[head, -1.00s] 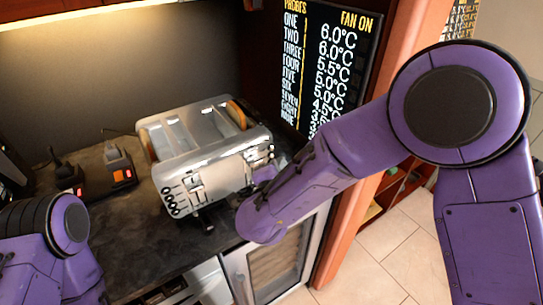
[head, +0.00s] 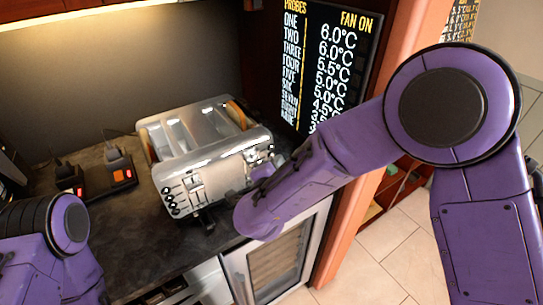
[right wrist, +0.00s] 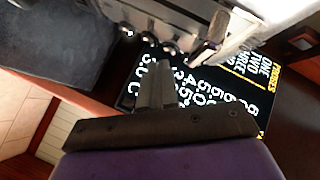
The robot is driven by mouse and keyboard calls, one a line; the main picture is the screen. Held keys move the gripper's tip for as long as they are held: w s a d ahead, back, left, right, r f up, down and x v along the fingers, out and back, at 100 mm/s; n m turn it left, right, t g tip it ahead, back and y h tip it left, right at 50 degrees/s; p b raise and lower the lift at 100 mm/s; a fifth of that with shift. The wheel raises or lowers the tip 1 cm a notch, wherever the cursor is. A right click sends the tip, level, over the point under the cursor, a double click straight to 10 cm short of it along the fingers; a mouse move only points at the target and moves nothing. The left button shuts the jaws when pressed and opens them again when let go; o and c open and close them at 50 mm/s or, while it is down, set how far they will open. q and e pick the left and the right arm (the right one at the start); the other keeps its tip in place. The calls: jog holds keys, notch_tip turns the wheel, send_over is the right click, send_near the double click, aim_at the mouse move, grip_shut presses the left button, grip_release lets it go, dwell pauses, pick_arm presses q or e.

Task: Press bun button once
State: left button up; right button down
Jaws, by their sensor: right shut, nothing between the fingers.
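A silver toaster (head: 196,150) stands on the dark counter, its front panel angled toward me. Round controls (head: 170,200) line the panel's left side, and more sit at its right end. I cannot tell which one is the bun button. My right gripper reaches the right part of the toaster's front; my purple wrist hides most of it in the head view. In the right wrist view the gripper (right wrist: 158,78) is shut and empty, its tips just below a row of round toaster controls (right wrist: 170,46). Contact is not clear. My left arm is at lower left; its gripper is out of view.
Dark boxes with orange-red switches (head: 123,176) stand on the counter (head: 140,235) left of the toaster. A temperature display (head: 330,60) hangs behind, to the right. A glass-fronted cabinet (head: 275,265) is below the counter edge. The counter in front of the toaster is clear.

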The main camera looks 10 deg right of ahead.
jog(key=shift+w+a, duration=0.15)
jog(key=shift+w, duration=0.2)
dwell(0.5)
jog(key=shift+s+d, duration=0.3)
jog(key=shift+s, duration=0.45)
jog(key=shift+p, duration=0.3)
jog(key=s, duration=0.1)
jog(key=s+d, duration=0.1)
jog(key=s, duration=0.1)
jog(key=s+p, duration=0.1)
jog(key=shift+s+d, duration=0.35)
dwell(0.3)
